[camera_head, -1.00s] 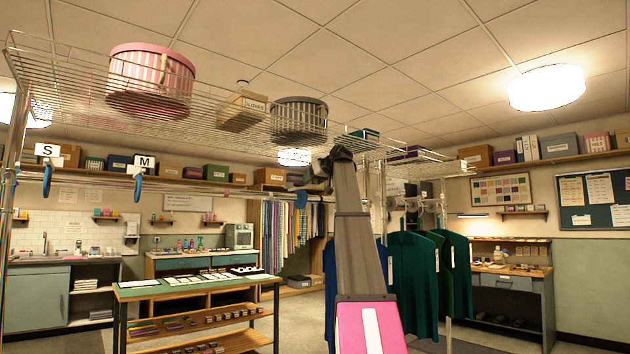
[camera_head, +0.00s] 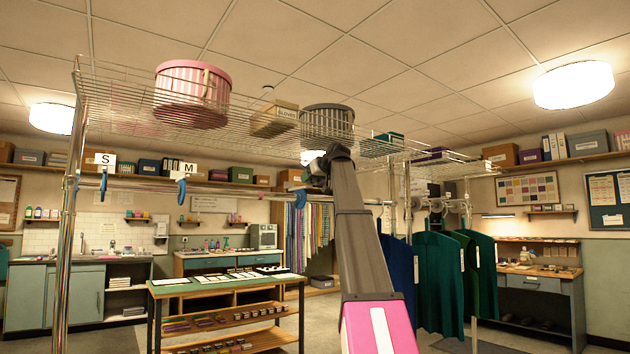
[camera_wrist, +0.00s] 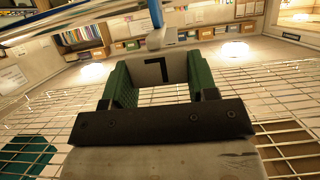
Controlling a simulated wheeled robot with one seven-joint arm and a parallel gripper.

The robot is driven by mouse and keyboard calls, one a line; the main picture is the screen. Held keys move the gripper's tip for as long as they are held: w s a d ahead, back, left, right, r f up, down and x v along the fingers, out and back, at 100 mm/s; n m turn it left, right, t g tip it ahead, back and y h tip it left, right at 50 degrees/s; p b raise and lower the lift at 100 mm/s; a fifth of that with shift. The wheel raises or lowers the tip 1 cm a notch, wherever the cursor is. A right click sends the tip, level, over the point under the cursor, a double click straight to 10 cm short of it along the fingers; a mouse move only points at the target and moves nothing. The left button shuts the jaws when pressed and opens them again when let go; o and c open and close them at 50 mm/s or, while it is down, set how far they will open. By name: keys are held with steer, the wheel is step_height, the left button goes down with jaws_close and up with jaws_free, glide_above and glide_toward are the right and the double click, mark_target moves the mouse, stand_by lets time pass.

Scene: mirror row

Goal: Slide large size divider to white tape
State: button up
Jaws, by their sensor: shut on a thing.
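The large size divider (camera_wrist: 158,72) is a white card with a black letter, seen upside down in the wrist view. A blue hook (camera_wrist: 155,14) tops its stem. My gripper (camera_wrist: 158,82) is shut on the card, with a green finger on either side. In the head view my gripper (camera_head: 300,184) is at the hanging rail (camera_head: 240,189), right of the S divider (camera_head: 105,162) and M divider (camera_head: 183,168). My arm mostly hides the large divider there. I cannot make out the white tape in either view.
A wire shelf (camera_head: 255,133) above the rail holds a pink striped round box (camera_head: 192,92), a gloves box (camera_head: 275,118) and a grey round box (camera_head: 327,120). Dark garments (camera_head: 437,275) hang at the right. A work table (camera_head: 225,284) stands below left.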

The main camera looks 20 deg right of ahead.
steer(key=o, duration=1.3)
steer(key=v, duration=1)
steer(key=shift+s+d+r, duration=0.15)
steer(key=shift+s+r, duration=0.05)
steer(key=shift+s, duration=0.15)
